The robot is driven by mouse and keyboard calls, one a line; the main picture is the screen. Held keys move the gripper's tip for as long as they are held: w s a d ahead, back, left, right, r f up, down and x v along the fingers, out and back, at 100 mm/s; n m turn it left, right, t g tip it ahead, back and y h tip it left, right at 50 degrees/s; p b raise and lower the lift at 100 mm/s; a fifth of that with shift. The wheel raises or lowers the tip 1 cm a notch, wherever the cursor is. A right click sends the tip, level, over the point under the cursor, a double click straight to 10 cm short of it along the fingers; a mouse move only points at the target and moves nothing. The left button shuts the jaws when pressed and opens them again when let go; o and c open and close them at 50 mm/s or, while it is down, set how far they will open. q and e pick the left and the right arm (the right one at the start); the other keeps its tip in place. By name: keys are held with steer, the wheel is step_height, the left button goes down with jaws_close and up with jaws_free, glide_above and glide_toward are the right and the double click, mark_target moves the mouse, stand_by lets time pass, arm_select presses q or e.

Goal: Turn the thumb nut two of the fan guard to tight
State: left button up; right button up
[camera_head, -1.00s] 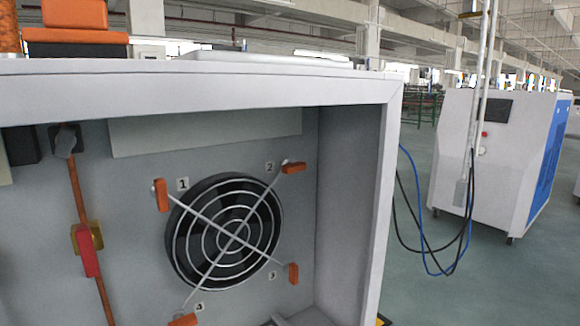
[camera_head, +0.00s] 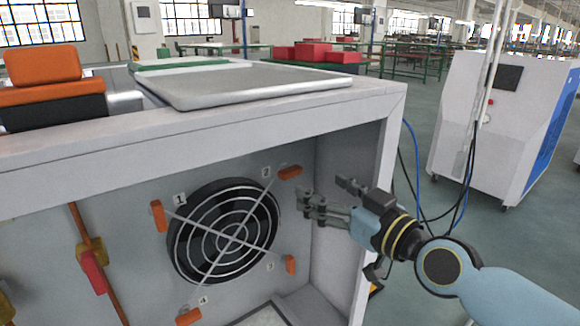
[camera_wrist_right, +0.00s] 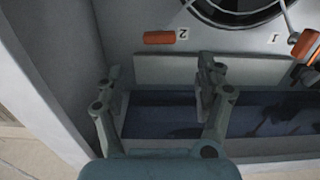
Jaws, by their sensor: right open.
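The fan guard (camera_head: 222,240) is a round wire grille with crossed bars over a black fan on the cabinet's inner wall. Thumb nut two (camera_head: 290,172) is an orange tab at its upper right beside the label 2, lying roughly level with a slight tilt. In the right wrist view the nut (camera_wrist_right: 159,38) lies level beyond the fingers. My right gripper (camera_head: 323,190) is open and empty, just right of the nut and apart from it. In the right wrist view its spread fingers (camera_wrist_right: 160,72) show nothing between them but the wall behind. My left gripper is not in view.
Other orange nuts sit near labels 1 (camera_head: 158,215), 3 (camera_head: 291,264) and 4 (camera_head: 188,317). The cabinet's right frame post (camera_head: 384,170) and top edge (camera_head: 240,120) surround the opening close to my right arm. A red-handled valve (camera_head: 94,270) is at left.

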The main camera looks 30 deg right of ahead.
mark_target(294, 173)
steer(key=w, duration=0.3)
steer(key=w+a, duration=0.1)
steer(key=w, duration=0.5)
steer(key=shift+w+a+f, duration=0.1)
steer(key=shift+w+a, duration=0.05)
steer(key=shift+w, duration=0.1)
steer(key=c, duration=1.2)
steer(key=shift+o, duration=0.2)
